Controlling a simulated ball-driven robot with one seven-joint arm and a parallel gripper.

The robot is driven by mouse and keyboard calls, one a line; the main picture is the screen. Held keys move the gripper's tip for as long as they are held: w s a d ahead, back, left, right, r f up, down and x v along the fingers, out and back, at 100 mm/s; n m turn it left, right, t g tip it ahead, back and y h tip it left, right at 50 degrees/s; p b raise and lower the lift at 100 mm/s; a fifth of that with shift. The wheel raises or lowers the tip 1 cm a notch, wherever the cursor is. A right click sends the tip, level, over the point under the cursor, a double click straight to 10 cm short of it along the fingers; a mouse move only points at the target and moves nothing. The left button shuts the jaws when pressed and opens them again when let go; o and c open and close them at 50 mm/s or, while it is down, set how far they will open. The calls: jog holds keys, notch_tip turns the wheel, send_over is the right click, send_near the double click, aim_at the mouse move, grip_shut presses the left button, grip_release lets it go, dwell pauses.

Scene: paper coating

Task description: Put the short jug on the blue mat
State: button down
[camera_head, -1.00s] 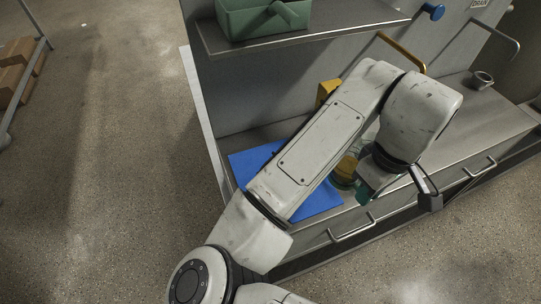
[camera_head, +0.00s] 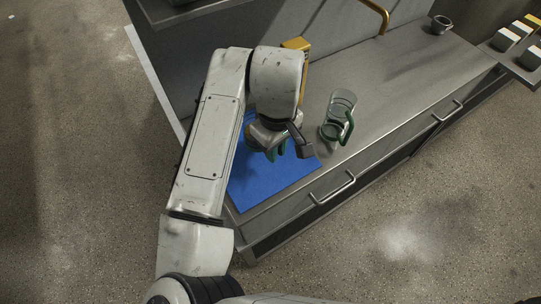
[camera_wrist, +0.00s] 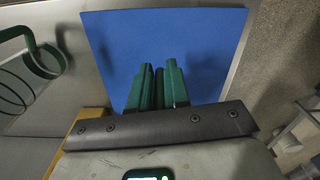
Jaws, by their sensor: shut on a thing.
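The blue mat (camera_head: 262,182) lies on the left part of the metal counter; it also fills the upper middle of the wrist view (camera_wrist: 118,45). My gripper (camera_head: 276,152) is over the mat, and its green fingers point down at it in the wrist view (camera_wrist: 160,72). It is shut on a narrow dark green piece (camera_wrist: 166,92) between the fingers, which looks like the short jug's handle. The jug's body is mostly hidden by my gripper and wrist. I cannot tell whether the jug touches the mat.
A clear glass jug with a green handle (camera_head: 338,116) stands on the counter right of the mat; it shows at left in the wrist view (camera_wrist: 30,60). A yellow object (camera_head: 297,44) stands behind my wrist. A grey mug (camera_head: 440,25) is far right. The mat's front is clear.

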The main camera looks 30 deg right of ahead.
jog(key=f, duration=0.3)
jog(key=shift+w+a+f, duration=0.3)
jog(key=shift+w+a, duration=0.05)
jog(key=shift+w, duration=0.05)
jog(key=shift+f, duration=0.4)
jog(key=shift+f, duration=0.15)
jog(key=c, duration=1.1)
grip_release()
notch_tip(320, 180, up, 12)
jog(key=shift+d+r, duration=0.1)
jog(key=shift+r, duration=0.1)
